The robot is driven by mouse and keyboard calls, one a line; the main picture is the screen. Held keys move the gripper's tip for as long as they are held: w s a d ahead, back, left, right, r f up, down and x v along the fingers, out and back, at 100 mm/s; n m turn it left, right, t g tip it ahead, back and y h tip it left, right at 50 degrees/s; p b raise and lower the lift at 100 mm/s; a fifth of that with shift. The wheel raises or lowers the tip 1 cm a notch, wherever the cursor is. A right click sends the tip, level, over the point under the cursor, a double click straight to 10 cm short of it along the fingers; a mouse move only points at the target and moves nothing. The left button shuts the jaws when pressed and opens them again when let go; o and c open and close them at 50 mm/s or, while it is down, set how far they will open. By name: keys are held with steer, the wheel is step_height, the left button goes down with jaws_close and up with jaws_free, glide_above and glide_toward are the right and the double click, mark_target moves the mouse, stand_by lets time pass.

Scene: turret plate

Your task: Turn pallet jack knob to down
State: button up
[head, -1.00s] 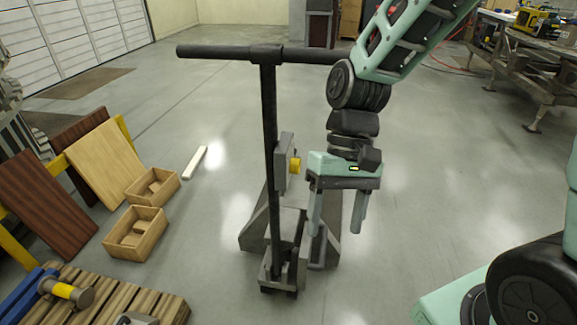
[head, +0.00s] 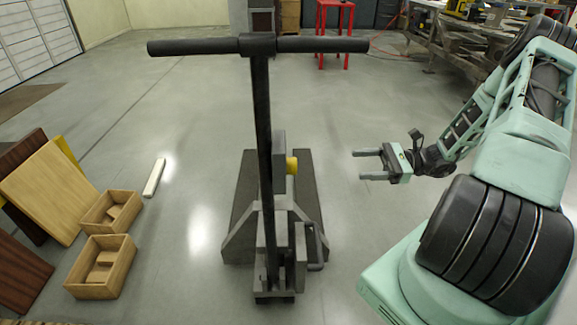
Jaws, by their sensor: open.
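The dark pallet jack (head: 265,150) stands upright in the middle of the head view, with a T-shaped handle on top. A grey box (head: 279,155) is on the right side of its column. The yellow knob (head: 291,165) sticks out from the right side of that box; its turn setting is too small to read. My gripper (head: 362,164) is open and empty to the right of the knob, with its two fingers pointing left towards it. A clear gap shows between the fingertips and the knob.
Two wooden boxes (head: 101,266) and leaning wooden boards (head: 48,195) are at the left. A white bar (head: 154,178) lies on the floor. A red stool (head: 335,30) and a metal workbench (head: 470,50) stand at the back right. Floor between gripper and jack is clear.

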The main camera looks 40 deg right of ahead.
mark_target(291, 166)
steer(key=p+x, duration=0.2)
steer(key=x, duration=1.5)
steer(key=shift+w+d, duration=0.15)
steer(key=shift+w, duration=0.1)
steer(key=shift+r, duration=0.1)
steer(key=c, duration=1)
